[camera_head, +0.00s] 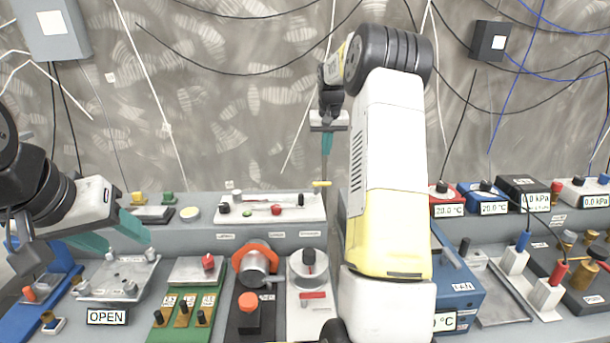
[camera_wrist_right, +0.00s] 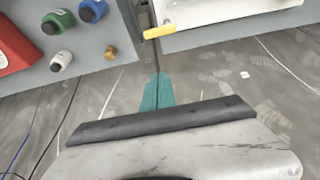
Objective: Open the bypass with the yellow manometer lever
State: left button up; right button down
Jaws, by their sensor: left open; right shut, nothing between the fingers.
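A small yellow lever (camera_head: 321,184) sticks out at the right end of a white panel (camera_head: 270,213) on the bench's upper ledge. In the right wrist view the yellow lever (camera_wrist_right: 158,33) lies just beyond my fingertips, at the panel's edge. My right gripper (camera_head: 327,143) points down above the lever, apart from it. Its teal fingers (camera_wrist_right: 157,92) are shut with nothing between them. My left gripper (camera_head: 118,240) is open and empty, above the plate with the OPEN label (camera_head: 106,317) at the left. My right arm hides part of the bench right of the lever.
The white panel carries a red knob (camera_head: 276,209) and black knobs. An orange-ringed valve (camera_head: 257,264) and a round grey dial (camera_head: 308,265) stand below on the front. Blue and red devices (camera_head: 447,200) with displays stand right of my arm. Cables hang along the wall.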

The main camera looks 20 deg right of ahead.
jog(key=a+x, duration=0.1)
jog(key=x, duration=0.9)
jog(key=s, duration=0.4)
